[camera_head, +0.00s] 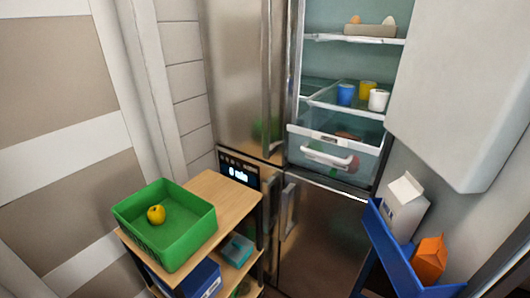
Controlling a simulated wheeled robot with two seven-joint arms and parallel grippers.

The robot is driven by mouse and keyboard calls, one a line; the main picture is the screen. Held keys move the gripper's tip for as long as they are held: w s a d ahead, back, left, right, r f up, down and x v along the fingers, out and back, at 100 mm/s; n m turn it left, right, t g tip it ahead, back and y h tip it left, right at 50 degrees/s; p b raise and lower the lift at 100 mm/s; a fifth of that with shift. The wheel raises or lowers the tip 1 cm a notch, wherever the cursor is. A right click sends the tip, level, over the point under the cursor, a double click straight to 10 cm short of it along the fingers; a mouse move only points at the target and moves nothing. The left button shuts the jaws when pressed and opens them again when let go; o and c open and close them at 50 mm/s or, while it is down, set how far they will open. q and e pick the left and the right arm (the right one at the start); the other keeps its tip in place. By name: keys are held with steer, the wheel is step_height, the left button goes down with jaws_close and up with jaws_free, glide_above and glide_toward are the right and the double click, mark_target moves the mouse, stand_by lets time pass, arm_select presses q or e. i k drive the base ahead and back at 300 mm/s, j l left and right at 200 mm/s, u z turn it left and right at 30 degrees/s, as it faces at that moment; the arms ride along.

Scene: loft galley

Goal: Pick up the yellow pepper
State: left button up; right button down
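A small round yellow item (156,214), which looks like the yellow pepper, lies in the left part of a green crate (193,241). The crate is otherwise empty and stands on top of a wooden shelf unit (232,192) at the lower left. Neither of my grippers shows in the head view.
The fridge (240,80) stands open at the back, with cups (377,100) and a clear drawer (333,152). At right, a blue rack (390,250) holds a white carton (404,207) and an orange carton (430,258). A large white panel (465,90) juts in above.

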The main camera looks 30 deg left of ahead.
mark_target(157, 214)
steer(key=u, duration=1.8)
